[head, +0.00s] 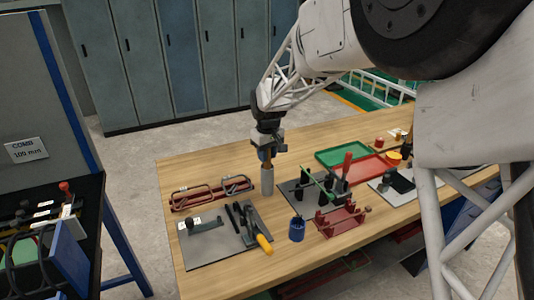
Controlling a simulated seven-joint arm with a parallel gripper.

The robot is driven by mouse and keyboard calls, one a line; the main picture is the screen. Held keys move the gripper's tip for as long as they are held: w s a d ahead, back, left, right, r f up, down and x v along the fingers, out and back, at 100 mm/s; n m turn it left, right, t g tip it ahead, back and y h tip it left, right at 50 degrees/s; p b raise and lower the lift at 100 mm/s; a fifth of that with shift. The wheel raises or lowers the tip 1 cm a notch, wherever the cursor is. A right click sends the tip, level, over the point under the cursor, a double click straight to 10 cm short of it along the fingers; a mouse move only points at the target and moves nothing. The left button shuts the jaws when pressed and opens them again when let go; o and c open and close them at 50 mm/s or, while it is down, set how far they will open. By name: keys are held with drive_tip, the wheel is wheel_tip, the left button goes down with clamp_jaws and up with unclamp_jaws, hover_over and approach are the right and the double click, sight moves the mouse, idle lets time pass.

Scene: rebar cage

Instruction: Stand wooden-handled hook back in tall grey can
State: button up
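The tall grey can (267,183) stands upright on the wooden bench near its middle. My gripper (268,154) points down directly above the can. A brown wooden handle (268,162), which looks like the hook's, shows between the fingers, and the gripper appears shut on it. The handle's lower end is at the can's mouth. The hook's metal part is not visible, and I cannot tell how deep it sits in the can.
A dark blue cup (297,229) stands front right of the can, beside a red rack (340,221). A grey board (212,244) with a yellow-handled tool (264,244) lies front left. A red wire rack (211,194) is left. Green (342,154) and red (372,168) trays lie behind right.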

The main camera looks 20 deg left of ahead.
drive_tip(key=o, duration=0.5)
drive_tip(key=shift+c, duration=0.2)
drive_tip(key=shift+r, duration=0.1)
drive_tip(key=r, duration=1.2)
drive_tip(key=shift+s+d, duration=0.1)
drive_tip(key=shift+d, duration=0.1)
drive_tip(key=shift+r, duration=0.1)
